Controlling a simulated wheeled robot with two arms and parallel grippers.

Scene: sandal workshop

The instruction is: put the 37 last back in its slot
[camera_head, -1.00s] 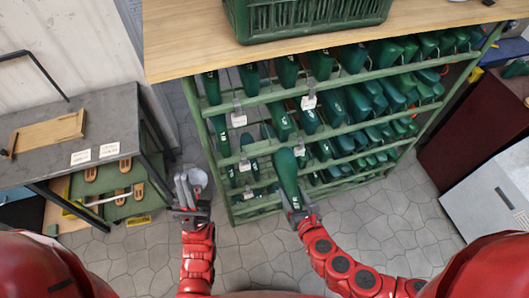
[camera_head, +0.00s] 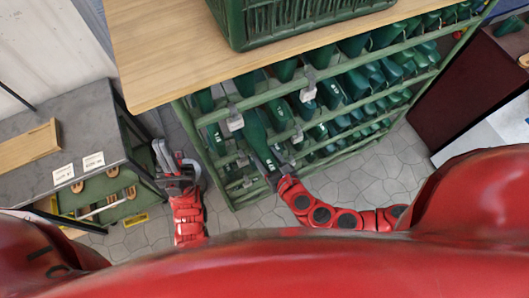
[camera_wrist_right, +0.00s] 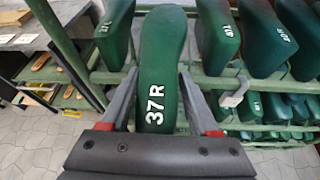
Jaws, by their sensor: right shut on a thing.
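The 37 last (camera_head: 257,137) is dark green, with white "37 R" lettering that reads clearly in the wrist view (camera_wrist_right: 160,75). My right gripper (camera_head: 272,172) is shut on its near end; in the wrist view one finger lies on each side. The last points away from me, tilted, its far end at the front of the green rack (camera_head: 270,96). I cannot tell whether that end is inside a slot. Other green lasts (camera_wrist_right: 218,38) sit in the rack on both sides of it. My left gripper (camera_head: 170,160) is open and empty, left of the rack.
A green crate (camera_head: 300,22) stands on the rack's wooden top (camera_head: 160,55). A grey workbench (camera_head: 70,135) is at the left. White tags (camera_head: 235,120) hang on the rack's rails. A dark red cabinet (camera_head: 465,85) stands at the right. Tiled floor (camera_head: 365,180) is free before the rack.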

